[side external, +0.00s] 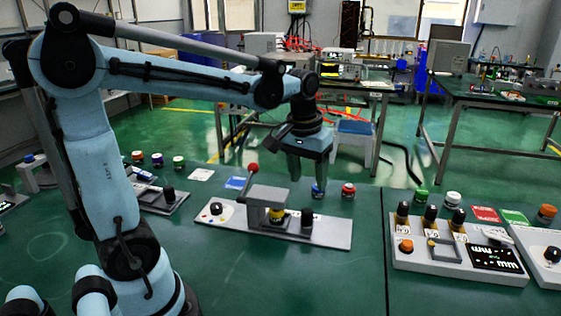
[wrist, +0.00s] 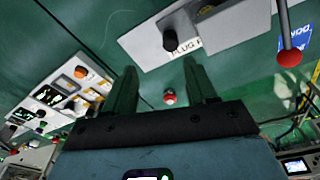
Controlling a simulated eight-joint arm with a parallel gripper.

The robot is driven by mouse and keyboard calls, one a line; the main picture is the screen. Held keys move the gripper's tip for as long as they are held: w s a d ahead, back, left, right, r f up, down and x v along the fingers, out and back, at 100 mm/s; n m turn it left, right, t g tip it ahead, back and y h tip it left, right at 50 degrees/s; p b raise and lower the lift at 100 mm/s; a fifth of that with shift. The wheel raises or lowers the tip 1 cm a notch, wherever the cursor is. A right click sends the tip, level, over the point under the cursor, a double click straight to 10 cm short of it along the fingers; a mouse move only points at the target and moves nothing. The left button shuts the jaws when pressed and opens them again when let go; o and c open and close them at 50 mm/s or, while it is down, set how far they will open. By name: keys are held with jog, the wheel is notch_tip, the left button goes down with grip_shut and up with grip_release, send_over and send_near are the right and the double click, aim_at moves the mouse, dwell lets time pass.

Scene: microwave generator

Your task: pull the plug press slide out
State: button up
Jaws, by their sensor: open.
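The plug press (side external: 262,200) stands on a pale base plate (side external: 325,233) on the green table, with a red-ball lever raised at its back. A black knob (side external: 307,217) stands upright on the plate, right of the press; I take it as the slide's handle. In the wrist view the black knob (wrist: 170,40) is beside a partly hidden "PLUG" label (wrist: 186,47). My gripper (side external: 307,181) is open and empty, pointing down above and behind the knob, apart from it. In the wrist view the gripper's fingers (wrist: 159,75) are spread, with the knob beyond their tips.
A blue-capped jar (side external: 318,191) and a red-capped jar (side external: 348,191) stand behind the plate, the blue one close to my fingers. The table in front of the plate is clear.

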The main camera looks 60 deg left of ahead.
aim_at(307, 211)
jog(key=shift+n+g, duration=0.7)
jog(key=shift+g, duration=0.1)
jog(key=f, duration=0.4)
jog(key=w+a+f, duration=0.1)
jog(key=f, duration=0.3)
jog(key=w+a+f, duration=0.1)
jog(key=f, duration=0.4)
jog(key=shift+a, duration=0.15)
grip_shut()
